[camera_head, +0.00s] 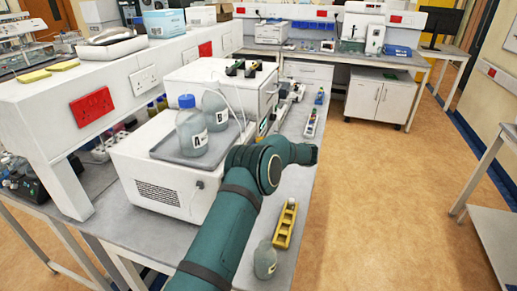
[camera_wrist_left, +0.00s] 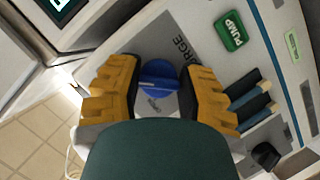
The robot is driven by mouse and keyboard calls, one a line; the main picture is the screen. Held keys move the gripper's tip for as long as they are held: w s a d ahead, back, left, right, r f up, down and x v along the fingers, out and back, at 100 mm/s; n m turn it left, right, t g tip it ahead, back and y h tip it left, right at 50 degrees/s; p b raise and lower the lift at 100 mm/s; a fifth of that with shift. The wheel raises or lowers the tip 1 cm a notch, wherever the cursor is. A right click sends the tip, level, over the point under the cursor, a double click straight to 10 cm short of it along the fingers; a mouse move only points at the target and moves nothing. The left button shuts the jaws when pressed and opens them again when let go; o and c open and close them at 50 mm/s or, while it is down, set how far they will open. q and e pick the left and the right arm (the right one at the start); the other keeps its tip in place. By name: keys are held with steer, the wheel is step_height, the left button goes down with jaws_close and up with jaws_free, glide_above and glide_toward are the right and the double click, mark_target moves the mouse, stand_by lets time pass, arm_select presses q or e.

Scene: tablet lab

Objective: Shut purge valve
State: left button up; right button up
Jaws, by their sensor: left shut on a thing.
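The purge valve is a round blue knob (camera_wrist_left: 160,76) on a light instrument panel, beside partly covered lettering that reads "RGE". My left gripper (camera_wrist_left: 160,92) shows in the left wrist view with its yellow, black-padded fingers on either side of the knob, shut on it. My right gripper is in neither view.
A green "PUMP" button (camera_wrist_left: 231,32), dark fittings (camera_wrist_left: 247,93) and a black knob (camera_wrist_left: 265,155) sit close to the fingers. Bottle A (camera_head: 192,127) and bottle B (camera_head: 215,110) stand on the instrument's top tray. A yellow rack (camera_head: 285,225) and a bottle (camera_head: 265,260) stand near the bench edge.

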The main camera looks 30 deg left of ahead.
arm_select(q)
steer(key=shift+a, duration=0.1)
steer(key=o, duration=1.2)
steer(key=v, duration=1.2)
